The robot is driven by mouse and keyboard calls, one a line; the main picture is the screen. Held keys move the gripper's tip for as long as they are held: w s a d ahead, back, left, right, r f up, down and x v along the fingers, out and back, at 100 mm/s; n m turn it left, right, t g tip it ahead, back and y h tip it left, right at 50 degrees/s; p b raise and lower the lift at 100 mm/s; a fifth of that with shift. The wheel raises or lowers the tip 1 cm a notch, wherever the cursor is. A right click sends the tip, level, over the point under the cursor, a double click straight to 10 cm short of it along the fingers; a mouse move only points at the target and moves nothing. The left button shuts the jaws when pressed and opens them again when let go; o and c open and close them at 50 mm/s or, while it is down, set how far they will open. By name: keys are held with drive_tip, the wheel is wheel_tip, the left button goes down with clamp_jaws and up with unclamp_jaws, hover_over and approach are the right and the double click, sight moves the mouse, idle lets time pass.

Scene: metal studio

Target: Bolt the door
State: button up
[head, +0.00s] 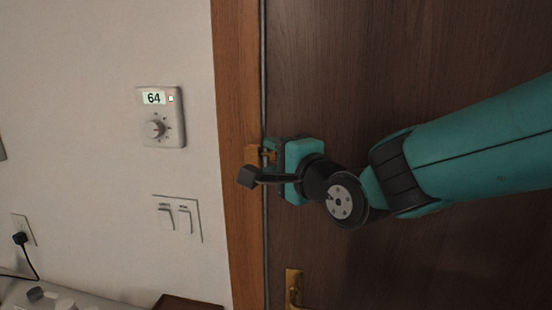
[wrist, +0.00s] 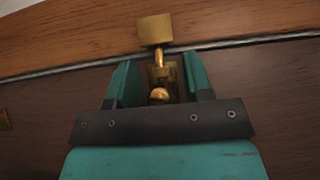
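The dark brown door (head: 335,60) is closed against its wooden frame (head: 228,80). In the wrist view a brass bolt with a round knob (wrist: 159,95) sits on the door edge. Its rod (wrist: 159,62) spans the gap line and reaches the brass keeper (wrist: 155,30) on the frame; how deep it sits inside I cannot tell. The keeper also shows in the head view (head: 252,154). My gripper (wrist: 161,72) is open, with one finger on each side of the bolt and visible space between fingers and knob. In the head view my gripper (head: 272,152) hides most of the bolt.
A brass door handle (head: 293,286) is on the door below my gripper. On the wall at left are a thermostat (head: 160,117) reading 64, a double light switch (head: 178,218) and an outlet with a plug (head: 21,237). A surface with objects (head: 70,298) is at lower left.

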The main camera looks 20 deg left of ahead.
drive_tip(key=b+v, duration=0.7)
drive_tip(key=v, duration=1)
drive_tip(key=shift+d, duration=0.2)
drive_tip(key=shift+s, duration=0.1)
drive_tip(key=s+d+f+n+g+h, duration=1)
drive_tip(key=s+d+f+n, duration=0.3)
drive_tip(key=d+f, duration=0.4)
drive_tip(key=shift+s+d+n+g, duration=0.15)
drive_tip(key=shift+d+n+g, duration=0.2)
drive_tip(key=shift+n, duration=0.25)
